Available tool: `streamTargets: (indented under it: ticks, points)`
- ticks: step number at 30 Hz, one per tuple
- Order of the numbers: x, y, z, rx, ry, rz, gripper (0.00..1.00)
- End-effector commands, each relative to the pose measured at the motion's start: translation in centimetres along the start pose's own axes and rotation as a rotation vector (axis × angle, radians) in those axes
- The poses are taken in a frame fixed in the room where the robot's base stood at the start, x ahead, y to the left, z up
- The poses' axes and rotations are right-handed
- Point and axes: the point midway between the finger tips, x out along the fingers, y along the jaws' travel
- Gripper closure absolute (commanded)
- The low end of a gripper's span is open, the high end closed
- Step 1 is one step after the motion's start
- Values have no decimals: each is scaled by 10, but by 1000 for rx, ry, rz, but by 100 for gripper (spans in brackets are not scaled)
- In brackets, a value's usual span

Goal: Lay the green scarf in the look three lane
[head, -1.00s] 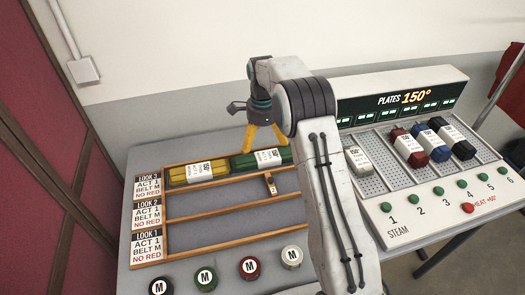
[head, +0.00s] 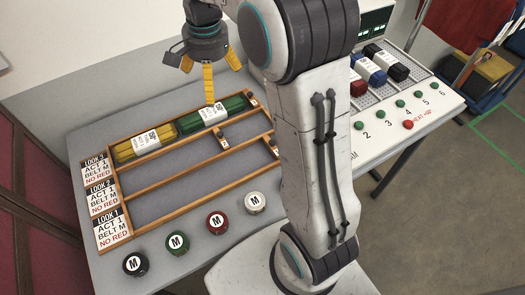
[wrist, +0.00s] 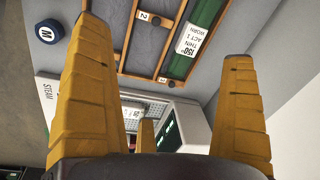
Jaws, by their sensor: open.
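The green scarf (head: 234,102), a folded bundle with a white label, lies in the top lane of the wooden rack (head: 180,162), the lane in line with the look three card (head: 98,172). It lies to the right of a yellow scarf (head: 130,147) in that lane. My gripper (head: 209,74) is open and empty, with its yellow fingers apart above and behind the scarves. In the wrist view the green scarf (wrist: 179,68) shows beyond the spread fingers, clear of them.
The two lower lanes hold no scarves. Black, green, red and white M discs (head: 216,223) line the table front. A steam plate unit (head: 440,100) with red, blue and black bundles stands to the right, partly behind my arm.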

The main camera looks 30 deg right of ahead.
Motion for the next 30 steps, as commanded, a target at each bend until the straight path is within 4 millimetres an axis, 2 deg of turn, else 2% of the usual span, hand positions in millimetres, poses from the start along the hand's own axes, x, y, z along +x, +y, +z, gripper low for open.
streamTargets:
  ticks: [3, 9, 18, 24, 30]
  points:
    - [-20, 29, 20, -144, 24, -29, 0]
    - [-39, 80, 55, -394, 71, -68, 0]
    - [-36, 150, 104, -733, 149, -100, 0]
    - [-26, 179, 124, -880, 187, -106, 0]
    - [-20, 192, 133, -948, 205, -108, 0]
